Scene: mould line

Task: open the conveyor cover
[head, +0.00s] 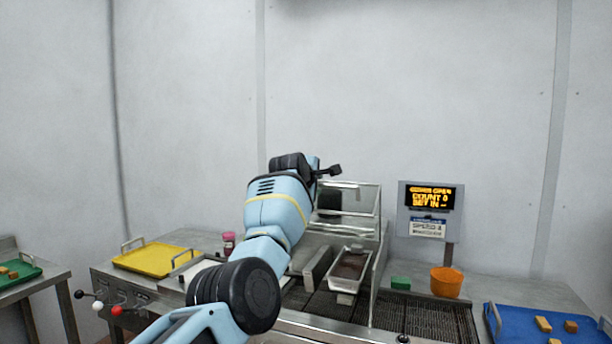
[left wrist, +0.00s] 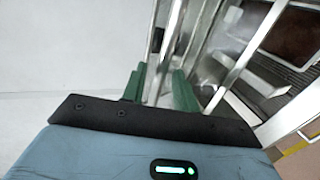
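The conveyor cover (head: 348,198), a clear panel in a metal frame, stands raised at the back of the conveyor (head: 345,305). My left gripper (head: 333,170) is at its upper left edge, partly hidden behind my arm. In the left wrist view, the two green fingers (left wrist: 160,88) stand apart with a bright metal bar (left wrist: 158,50) running between them. I cannot tell whether they touch the bar. The display (head: 430,198) appears to read cover open and count 0. My right gripper is not in view.
A mould tray (head: 339,283) with dark filling lies on the conveyor. A green block (head: 400,283) and an orange tub (head: 446,282) stand to its right. A yellow tray (head: 152,260) is left, a blue tray (head: 520,328) right, and a green tray (head: 14,274) far left.

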